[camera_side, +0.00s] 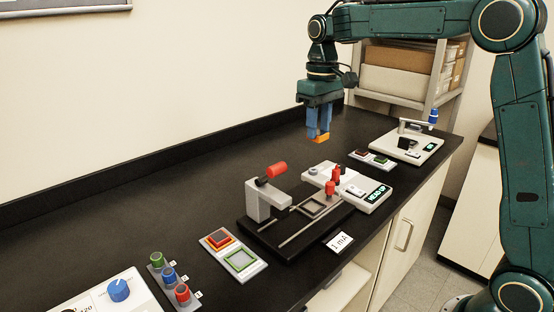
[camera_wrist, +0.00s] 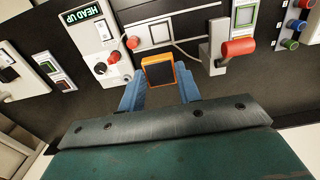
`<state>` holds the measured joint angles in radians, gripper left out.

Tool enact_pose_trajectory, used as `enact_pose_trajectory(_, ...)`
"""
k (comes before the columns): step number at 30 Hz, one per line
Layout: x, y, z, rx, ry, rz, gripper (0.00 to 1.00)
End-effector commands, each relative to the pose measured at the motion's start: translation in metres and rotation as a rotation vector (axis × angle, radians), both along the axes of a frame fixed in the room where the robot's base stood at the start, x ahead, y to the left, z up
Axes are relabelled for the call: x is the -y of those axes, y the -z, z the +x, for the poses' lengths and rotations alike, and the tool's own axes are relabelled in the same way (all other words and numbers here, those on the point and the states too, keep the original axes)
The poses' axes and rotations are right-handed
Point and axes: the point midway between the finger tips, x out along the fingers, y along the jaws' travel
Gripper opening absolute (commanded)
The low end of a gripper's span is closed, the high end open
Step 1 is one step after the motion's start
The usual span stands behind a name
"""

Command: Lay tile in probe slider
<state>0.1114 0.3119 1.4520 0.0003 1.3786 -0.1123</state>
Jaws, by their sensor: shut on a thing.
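My gripper (camera_side: 318,124) has blue fingers and is shut on an orange-edged tile (camera_side: 321,139), held in the air above the back of the bench. In the wrist view the tile (camera_wrist: 159,72) shows a dark square face, between the fingertips (camera_wrist: 161,84). The probe slider (camera_side: 313,207) is a grey square frame on rails over a black base, in front of and below my gripper. It also shows in the wrist view (camera_wrist: 155,33), beyond the tile. Its frame looks empty. A grey post with a red handle (camera_side: 276,170) stands at the slider's left.
A white unit (camera_side: 375,196) with a lit "HEAD UP" display and red knobs stands right of the slider. A tray with an orange square and a green frame (camera_side: 241,260) lies left. A two-square tray (camera_side: 373,158) and a white instrument (camera_side: 410,146) are at right. The back bench is clear.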

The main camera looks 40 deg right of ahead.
Motion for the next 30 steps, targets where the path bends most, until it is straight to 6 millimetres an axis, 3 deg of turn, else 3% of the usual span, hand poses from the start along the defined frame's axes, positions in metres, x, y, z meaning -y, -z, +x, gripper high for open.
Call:
enact_pose_trajectory(9, 0.0, 0.088, -0.001, -0.006, 0.0, 0.001, 0.0)
enact_pose_trajectory(15, 0.0, 0.122, 0.0, -0.002, 0.0, 0.0, 0.0)
enact_pose_trajectory(30, 0.0, 0.13, 0.0, 0.001, 0.001, 0.0, 0.0)
